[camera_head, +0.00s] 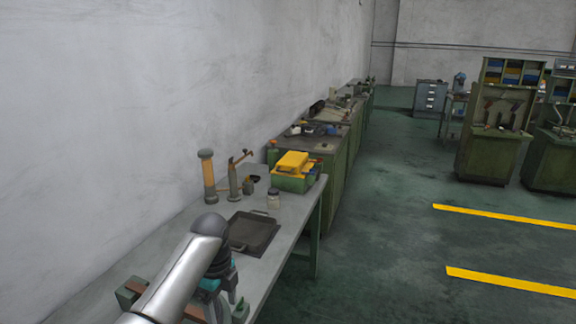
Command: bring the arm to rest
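My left arm (182,275) comes in from the bottom left, a silver link ending in a dark rounded joint. It reaches over the near end of the grey workbench (135,262). Below the joint, teal and dark parts (222,285) show, partly hidden by the arm. I cannot make out the fingertips or whether they hold anything. My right arm and gripper are not in view.
A dark tray (252,232) lies just beyond the arm. A wooden-looking piece (137,286) lies left of the arm.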

